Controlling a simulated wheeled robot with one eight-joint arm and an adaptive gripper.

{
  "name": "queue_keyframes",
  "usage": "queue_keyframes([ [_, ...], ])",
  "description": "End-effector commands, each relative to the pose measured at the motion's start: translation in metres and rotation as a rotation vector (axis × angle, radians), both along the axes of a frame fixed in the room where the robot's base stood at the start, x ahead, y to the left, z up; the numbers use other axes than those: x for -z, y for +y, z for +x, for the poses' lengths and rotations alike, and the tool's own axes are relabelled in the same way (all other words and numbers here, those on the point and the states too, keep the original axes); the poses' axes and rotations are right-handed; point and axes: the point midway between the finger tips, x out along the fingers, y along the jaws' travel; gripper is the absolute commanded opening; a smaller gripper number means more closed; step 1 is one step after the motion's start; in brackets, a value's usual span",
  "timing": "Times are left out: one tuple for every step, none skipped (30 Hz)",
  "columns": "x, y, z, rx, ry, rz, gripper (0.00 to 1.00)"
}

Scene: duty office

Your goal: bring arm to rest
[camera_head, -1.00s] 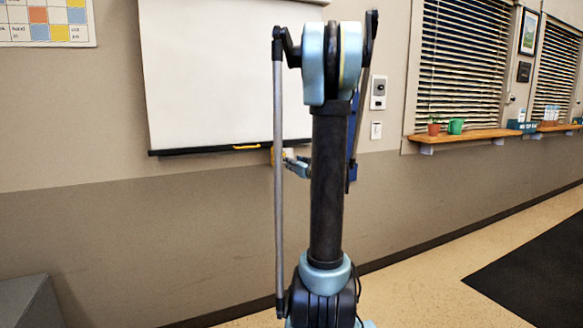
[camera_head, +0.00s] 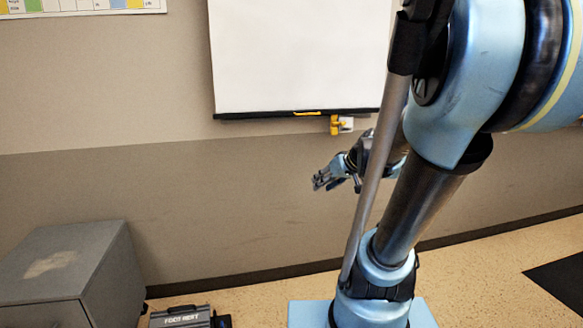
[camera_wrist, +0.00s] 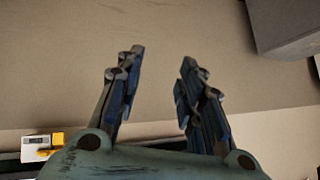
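My arm rises at the right of the head view and bends back, with my gripper (camera_head: 322,182) out to its left in front of the lower grey wall. In the wrist view my gripper (camera_wrist: 158,85) shows two blue-grey fingers standing well apart with nothing between them. It is open and empty. My arm's column hides part of the wall and the right side of the whiteboard.
A whiteboard (camera_head: 300,55) hangs on the wall, with a small yellow-and-white item (camera_head: 341,125) under its lower edge. A grey cabinet (camera_head: 70,265) stands at lower left, with a footrest (camera_head: 182,317) on the floor beside it. A dark mat (camera_head: 560,283) lies at right.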

Motion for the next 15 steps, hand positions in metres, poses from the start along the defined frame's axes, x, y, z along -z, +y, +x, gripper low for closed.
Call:
queue_keyframes([
  [0.010, 0.000, -0.018, 0.005, 0.048, -0.021, 0.35],
  [0.015, -0.001, -0.028, 0.012, 0.079, -0.035, 0.35],
  [0.023, -0.003, -0.042, 0.024, 0.120, -0.053, 0.35],
  [0.028, -0.005, -0.051, 0.034, 0.150, -0.069, 0.35],
  [0.034, -0.008, -0.062, 0.047, 0.180, -0.084, 0.35],
  [0.041, -0.012, -0.075, 0.063, 0.219, -0.107, 0.35],
  [0.046, -0.015, -0.085, 0.078, 0.247, -0.124, 0.35],
  [0.052, -0.019, -0.095, 0.093, 0.276, -0.141, 0.35],
  [0.058, -0.024, -0.107, 0.115, 0.311, -0.165, 0.35],
  [0.063, -0.029, -0.117, 0.133, 0.337, -0.184, 0.35],
  [0.067, -0.033, -0.126, 0.152, 0.361, -0.203, 0.35],
  [0.073, -0.040, -0.137, 0.178, 0.391, -0.228, 0.35],
  [0.076, -0.044, -0.145, 0.197, 0.413, -0.246, 0.35],
  [0.080, -0.049, -0.153, 0.217, 0.431, -0.262, 0.35],
  [0.084, -0.055, -0.162, 0.241, 0.453, -0.284, 0.35],
])
